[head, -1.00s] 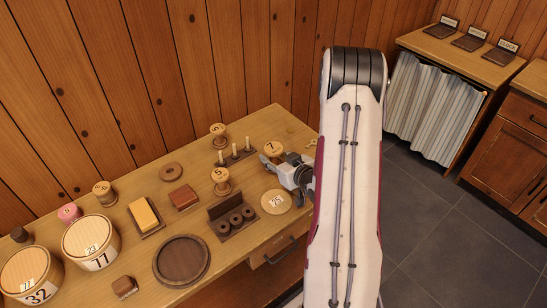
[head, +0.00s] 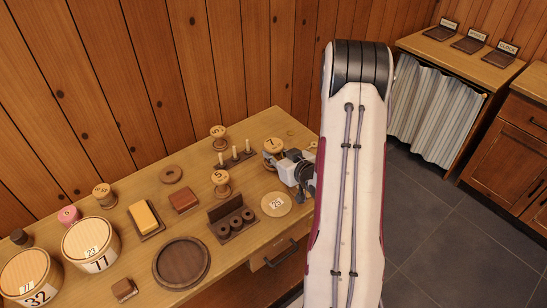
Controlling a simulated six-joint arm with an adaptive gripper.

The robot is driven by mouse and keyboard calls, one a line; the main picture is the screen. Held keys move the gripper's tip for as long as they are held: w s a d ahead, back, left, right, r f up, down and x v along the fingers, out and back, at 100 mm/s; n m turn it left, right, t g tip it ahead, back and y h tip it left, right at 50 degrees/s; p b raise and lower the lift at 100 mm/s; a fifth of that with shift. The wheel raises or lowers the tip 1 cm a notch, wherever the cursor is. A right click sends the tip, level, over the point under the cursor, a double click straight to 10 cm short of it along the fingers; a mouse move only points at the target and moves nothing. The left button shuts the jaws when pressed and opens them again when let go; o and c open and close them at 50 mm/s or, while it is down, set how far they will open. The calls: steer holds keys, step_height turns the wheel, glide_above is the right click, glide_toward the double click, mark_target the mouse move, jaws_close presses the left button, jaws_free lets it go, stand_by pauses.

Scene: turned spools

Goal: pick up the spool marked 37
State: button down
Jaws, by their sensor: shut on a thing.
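A pale wooden spool (head: 273,146) stands near the back right of the bench. The part of its top mark that I can make out reads 7; I cannot tell if another digit is with it. My gripper (head: 277,160) is shut on this spool from the right front, and the spool's lower part is partly hidden by it. I cannot tell whether the spool is off the bench. Another spool, whose mark looks like 5, (head: 221,178) stands to the left. A further spool (head: 218,132) stands behind, and one more (head: 103,190) stands far left.
A pegged rack (head: 236,160) and a dark holder with rings (head: 226,232) stand left of my gripper. A round disc marked 21 or 25 (head: 276,205) lies in front. A dark round tray (head: 180,281) and lidded tubs (head: 90,262) are farther left.

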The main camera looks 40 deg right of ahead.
mark_target(273, 144)
steer(key=shift+r, duration=3.7)
